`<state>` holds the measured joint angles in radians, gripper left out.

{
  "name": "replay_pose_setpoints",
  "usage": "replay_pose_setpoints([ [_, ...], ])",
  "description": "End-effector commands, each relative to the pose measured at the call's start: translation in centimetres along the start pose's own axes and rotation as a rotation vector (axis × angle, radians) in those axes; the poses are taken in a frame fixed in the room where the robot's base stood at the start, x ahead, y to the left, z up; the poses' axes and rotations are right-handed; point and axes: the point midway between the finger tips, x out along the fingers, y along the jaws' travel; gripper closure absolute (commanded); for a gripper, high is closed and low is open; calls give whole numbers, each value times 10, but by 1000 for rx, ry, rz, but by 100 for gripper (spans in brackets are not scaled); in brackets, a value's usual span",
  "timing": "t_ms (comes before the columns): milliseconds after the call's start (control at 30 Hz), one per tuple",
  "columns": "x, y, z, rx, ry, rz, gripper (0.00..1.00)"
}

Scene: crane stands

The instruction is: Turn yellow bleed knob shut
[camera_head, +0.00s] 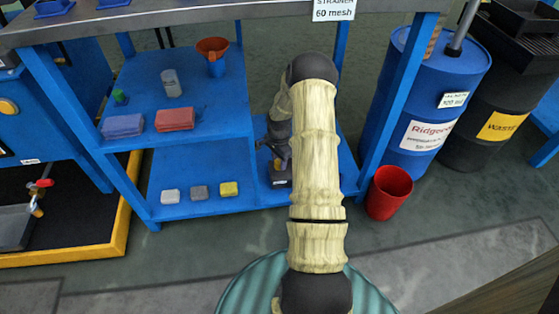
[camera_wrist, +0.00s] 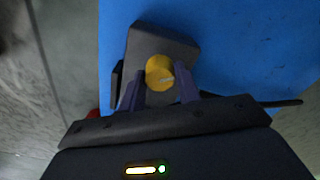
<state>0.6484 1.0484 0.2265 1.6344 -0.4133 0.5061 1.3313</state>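The yellow bleed knob (camera_wrist: 160,72) is a round knob with a pale mark on its face, seen in the wrist view. It sits on a dark grey box-shaped unit (camera_wrist: 163,42) on the blue lower shelf. My gripper (camera_wrist: 160,84) points at it, with its two dark purple fingers apart, one on each side of the knob's lower part. No firm grip shows, and I cannot tell whether a fingertip touches it.
A dark cord (camera_wrist: 285,102) runs right from the unit. Blue rack shelves (camera_head: 190,185) hold sponges, folded cloths and a can. A red bucket (camera_head: 389,192) stands on the floor right of the rack, before a blue drum (camera_head: 425,95). A rack post (camera_head: 395,95) rises right of my arm.

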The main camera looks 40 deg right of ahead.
Motion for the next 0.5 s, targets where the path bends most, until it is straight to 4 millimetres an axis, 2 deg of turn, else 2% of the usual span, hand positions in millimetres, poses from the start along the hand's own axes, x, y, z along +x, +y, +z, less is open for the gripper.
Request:
replay_pose_setpoints([
  [33,0,0,0,0,0,0,78],
  [100,0,0,0,0,0,0,91],
  [500,-2,0,0,-43,-1,1,91],
])
